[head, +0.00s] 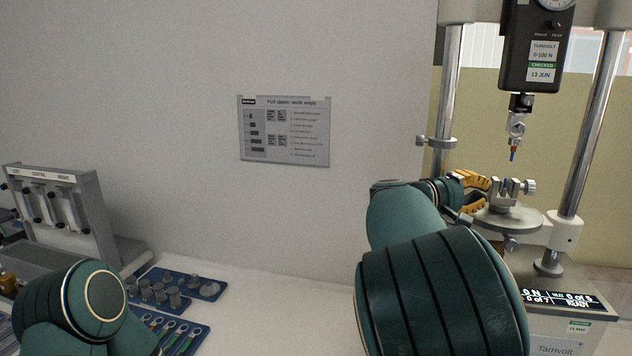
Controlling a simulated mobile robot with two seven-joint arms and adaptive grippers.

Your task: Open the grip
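A small metal grip (505,192) with a knurled knob on its right side sits on the round plate of a force tester at the right. My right gripper (480,187), with yellow-orange fingers, is just left of this grip. Whether the fingers touch it, and how far apart they are, is hard to see at this size. Above hangs the black force gauge (537,45). Below it, an upper metal holder (516,125) carries a small piece with an orange and blue tip.
Steel columns (585,130) flank the grip, and a lit display (558,298) is on the tester's base. At left stand a grey rack (88,190) and blue trays (205,291) of small parts. A sheet (284,130) hangs on the wall. The middle white tabletop is clear.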

